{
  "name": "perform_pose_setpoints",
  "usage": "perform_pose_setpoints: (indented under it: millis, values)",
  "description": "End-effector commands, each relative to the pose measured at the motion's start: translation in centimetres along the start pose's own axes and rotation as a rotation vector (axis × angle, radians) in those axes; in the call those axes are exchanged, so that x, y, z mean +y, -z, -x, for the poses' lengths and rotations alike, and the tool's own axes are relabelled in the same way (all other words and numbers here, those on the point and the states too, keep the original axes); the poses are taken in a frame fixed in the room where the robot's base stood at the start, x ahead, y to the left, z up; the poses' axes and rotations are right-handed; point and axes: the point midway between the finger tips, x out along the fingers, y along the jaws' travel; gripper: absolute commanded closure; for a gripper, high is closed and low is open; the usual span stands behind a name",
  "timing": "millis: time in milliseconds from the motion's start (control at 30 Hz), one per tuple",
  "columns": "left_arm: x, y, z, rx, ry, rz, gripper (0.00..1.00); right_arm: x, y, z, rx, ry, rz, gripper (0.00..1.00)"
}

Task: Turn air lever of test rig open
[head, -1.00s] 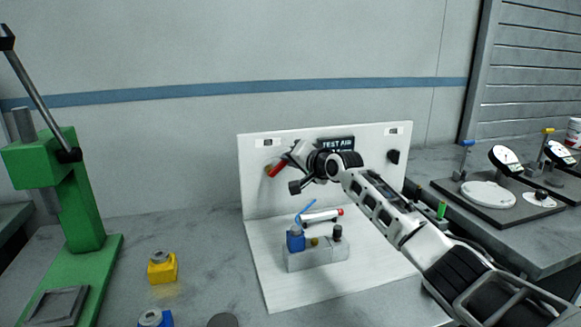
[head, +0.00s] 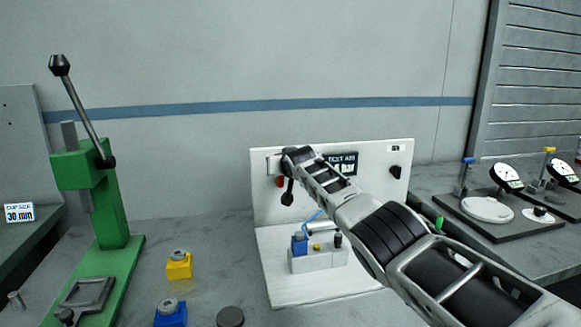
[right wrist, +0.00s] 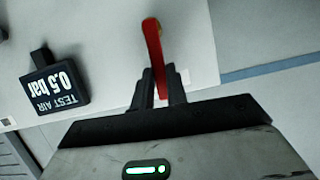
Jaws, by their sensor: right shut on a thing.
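The test rig is a white upright panel with a white base plate (head: 285,292). Its red air lever (head: 280,181) is at the panel's left side, mostly hidden by my right arm in the head view. In the right wrist view the red lever (right wrist: 154,50) stands between the two dark fingers of my right gripper (right wrist: 160,92), which is shut on it. A dark display reading TEST AIR 0.5 bar (right wrist: 55,84) is beside it, seen upside down. In the head view this display (head: 347,160) is partly covered by my arm. My left gripper is not in view.
A grey block with a blue part (head: 299,244) stands on the base plate. A green lever press (head: 110,215) is at left. A yellow block (head: 179,266) and a blue block (head: 170,315) stand on the bench. Dial gauge stands (head: 507,180) are at right.

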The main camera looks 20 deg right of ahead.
Motion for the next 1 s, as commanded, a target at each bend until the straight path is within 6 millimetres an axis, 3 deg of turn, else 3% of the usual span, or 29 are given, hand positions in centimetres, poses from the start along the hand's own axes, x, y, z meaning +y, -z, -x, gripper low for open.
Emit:
perform_pose_setpoints:
  millis: [700,733,800,1000]
  values:
    - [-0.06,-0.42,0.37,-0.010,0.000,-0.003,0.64,-0.47,0.16,0.02,0.006,-0.027,0.071,1.00]
    - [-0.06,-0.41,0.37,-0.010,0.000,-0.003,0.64,-0.47,0.16,0.02,0.006,-0.027,0.070,0.77]
    - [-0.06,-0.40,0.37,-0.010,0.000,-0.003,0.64,-0.48,0.15,0.02,0.005,-0.026,0.069,0.64]
    - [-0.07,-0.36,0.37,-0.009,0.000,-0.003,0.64,-0.46,0.09,0.00,0.004,-0.026,0.066,0.64]
